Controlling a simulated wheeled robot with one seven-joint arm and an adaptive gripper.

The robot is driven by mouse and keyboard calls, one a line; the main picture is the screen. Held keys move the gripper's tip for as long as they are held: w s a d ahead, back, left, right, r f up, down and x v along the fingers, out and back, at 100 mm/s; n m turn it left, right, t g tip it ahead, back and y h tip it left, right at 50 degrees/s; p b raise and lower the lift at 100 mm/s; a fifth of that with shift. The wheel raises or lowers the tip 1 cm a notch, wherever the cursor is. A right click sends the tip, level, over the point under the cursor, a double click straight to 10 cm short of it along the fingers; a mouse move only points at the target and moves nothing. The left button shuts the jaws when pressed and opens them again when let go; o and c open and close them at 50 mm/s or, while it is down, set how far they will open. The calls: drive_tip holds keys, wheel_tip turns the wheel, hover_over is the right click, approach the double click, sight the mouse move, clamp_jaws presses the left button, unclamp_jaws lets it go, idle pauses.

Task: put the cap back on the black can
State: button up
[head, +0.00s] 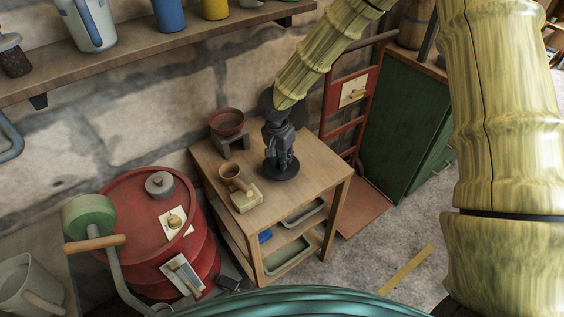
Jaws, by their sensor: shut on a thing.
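My gripper (281,152) is over the small wooden table, its fingers pointing down. It is shut on a dark round piece (289,173) at its fingertips. The piece looks wide and flat, but gripper and piece are both near black, so its outline is hard to make out. I cannot tell whether it is the cap or part of the black can, or whether it touches the tabletop. No separate black can shows clearly; it may be hidden behind or under the gripper.
On the wooden table (313,172) stand a reddish bowl on a grey stand (231,144) and a brown cup-like piece with a pale block (245,201). A red drum (128,204) left of it carries a grey knobbed cylinder (160,186). A red hand truck (350,105) stands behind.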

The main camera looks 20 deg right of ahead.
drive_tip(key=shift+f, duration=1.05)
drive_tip(key=shift+f, duration=0.1)
drive_tip(key=o, duration=0.8)
drive_tip(key=shift+f, duration=0.1)
drive_tip(key=shift+c, duration=0.2)
